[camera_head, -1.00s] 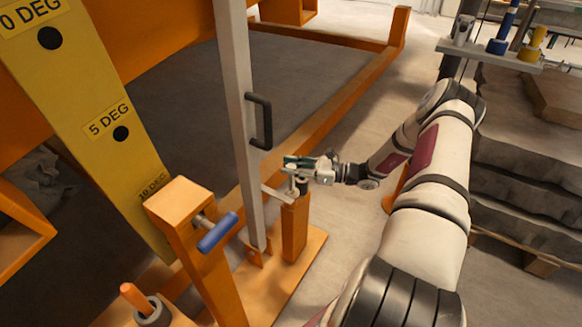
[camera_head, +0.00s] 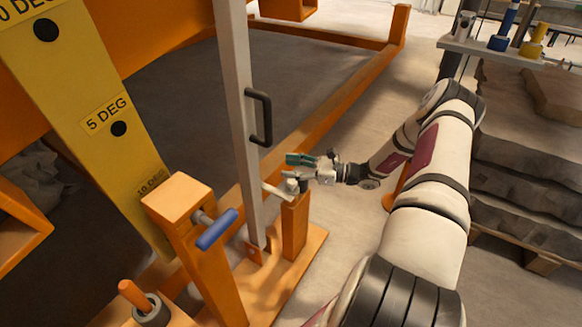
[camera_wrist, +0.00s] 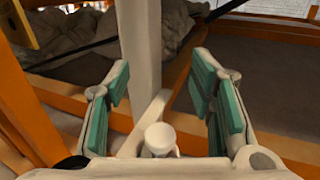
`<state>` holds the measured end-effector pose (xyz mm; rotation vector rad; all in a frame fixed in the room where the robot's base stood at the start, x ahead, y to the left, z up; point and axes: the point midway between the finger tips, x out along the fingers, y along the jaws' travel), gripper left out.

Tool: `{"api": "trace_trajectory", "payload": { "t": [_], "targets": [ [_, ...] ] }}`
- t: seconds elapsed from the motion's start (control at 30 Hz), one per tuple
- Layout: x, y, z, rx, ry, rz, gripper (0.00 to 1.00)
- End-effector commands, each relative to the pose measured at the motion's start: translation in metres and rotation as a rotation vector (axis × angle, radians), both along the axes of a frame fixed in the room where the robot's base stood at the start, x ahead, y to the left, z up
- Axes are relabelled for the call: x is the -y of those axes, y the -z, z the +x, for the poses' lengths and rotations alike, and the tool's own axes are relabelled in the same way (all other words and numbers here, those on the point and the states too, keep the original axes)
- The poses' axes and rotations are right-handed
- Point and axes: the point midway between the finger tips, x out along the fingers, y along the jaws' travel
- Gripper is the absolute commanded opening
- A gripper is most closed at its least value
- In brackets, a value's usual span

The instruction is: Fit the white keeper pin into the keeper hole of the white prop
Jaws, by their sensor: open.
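The white prop (camera_head: 240,130) is a tall pale bar with a black handle, standing upright on the orange base. A pale arm (camera_head: 277,192) reaches from its lower part to the top of a short orange post; the keeper hole is hidden. The white keeper pin shows as a round white head (camera_wrist: 160,138) at the near end of that arm in the wrist view. Its shank is hidden, so I cannot tell how deep it sits. My gripper (camera_wrist: 159,88) is open, its teal-padded fingers either side of the pin head and apart from it.
A yellow angle plate (camera_head: 90,110) and an orange post with a blue-handled pin (camera_head: 216,230) stand at left. An orange-handled pin (camera_head: 133,294) is at the lower left. Stacked grey slabs (camera_head: 520,170) and a tool shelf (camera_head: 495,55) are at right.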

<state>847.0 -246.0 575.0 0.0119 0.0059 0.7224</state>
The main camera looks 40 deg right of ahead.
Motion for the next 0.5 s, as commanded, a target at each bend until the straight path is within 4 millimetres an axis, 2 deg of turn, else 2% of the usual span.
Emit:
{"api": "trace_trajectory", "payload": {
  "t": [0.17, 0.5],
  "targets": [
    [0.017, 0.0, -0.018, 0.0, 0.003, -0.001, 0.5],
    [0.061, 0.0, -0.068, -0.001, 0.003, -0.002, 0.5]
  ]
}}
